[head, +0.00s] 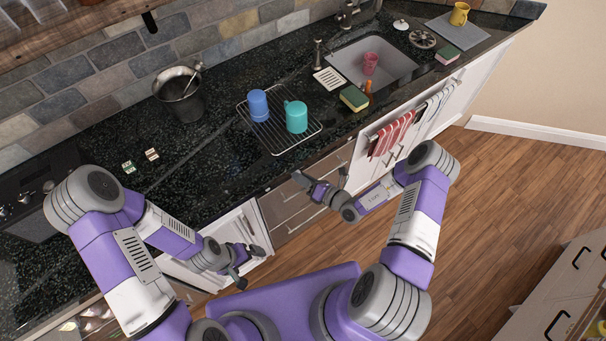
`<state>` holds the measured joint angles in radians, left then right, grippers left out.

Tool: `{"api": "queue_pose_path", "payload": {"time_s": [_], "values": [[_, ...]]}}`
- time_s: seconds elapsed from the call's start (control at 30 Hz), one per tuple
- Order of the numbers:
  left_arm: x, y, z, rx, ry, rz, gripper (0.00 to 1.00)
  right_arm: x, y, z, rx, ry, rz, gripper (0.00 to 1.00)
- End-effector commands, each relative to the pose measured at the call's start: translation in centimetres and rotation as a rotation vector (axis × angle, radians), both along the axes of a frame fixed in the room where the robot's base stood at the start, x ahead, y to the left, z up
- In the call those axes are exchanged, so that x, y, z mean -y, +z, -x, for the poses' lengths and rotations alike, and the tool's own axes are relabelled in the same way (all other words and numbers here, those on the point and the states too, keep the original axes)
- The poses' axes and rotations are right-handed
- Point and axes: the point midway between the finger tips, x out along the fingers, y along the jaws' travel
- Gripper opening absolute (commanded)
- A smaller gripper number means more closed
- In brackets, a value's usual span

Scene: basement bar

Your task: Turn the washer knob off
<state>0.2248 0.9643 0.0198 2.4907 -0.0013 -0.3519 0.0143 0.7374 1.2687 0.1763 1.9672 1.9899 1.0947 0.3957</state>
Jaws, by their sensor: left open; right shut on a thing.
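I cannot make out a washer or its knob for certain. A dark appliance panel with several knobs (24,197) shows at the far left edge, partly behind my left arm. My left gripper (250,267) is open and empty in front of the white cabinet doors, below the counter edge. My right gripper (322,176) is in front of the grey drawer fronts (290,207), just below the counter edge and apart from the knobs. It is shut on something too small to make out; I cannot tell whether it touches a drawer.
The dark counter (205,160) holds a metal bucket (180,100), a wire rack (275,142) with a blue cup (258,104) and a teal mug (296,117), and a sponge (353,98). A sink (400,66) is beyond. The wooden floor (480,200) at right is clear.

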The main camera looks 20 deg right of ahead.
Motion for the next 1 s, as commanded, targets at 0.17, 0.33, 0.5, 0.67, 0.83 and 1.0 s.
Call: {"api": "queue_pose_path", "payload": {"time_s": [0.17, 0.33, 0.5, 0.67, 0.83, 1.0], "values": [[0.0, 1.5, 0.0, 0.000, 0.000, 0.000, 1.00, -0.1, 0.4, 0.0, 0.043, 0.000, 0.113, 0.02], [0.0, 2.2, 0.0, 0.000, 0.000, 0.000, 1.00, -0.1, 0.4, 0.0, 0.072, 0.000, 0.190, 0.02], [0.0, 2.6, 0.0, 0.000, 0.000, 0.000, 1.00, -0.1, 0.3, 0.0, 0.089, 0.000, 0.234, 0.02], [0.0, 2.7, 0.0, 0.000, 0.000, 0.000, 1.00, -0.1, 0.2, 0.0, 0.096, 0.001, 0.252, 0.02], [0.0, 2.7, 0.0, 0.000, 0.000, 0.000, 1.00, -0.1, 0.2, 0.0, 0.097, 0.000, 0.255, 0.02], [0.0, 2.7, 0.0, 0.000, 0.000, 0.000, 1.00, -0.1, 0.2, 0.0, 0.097, 0.000, 0.255, 0.02]]}}
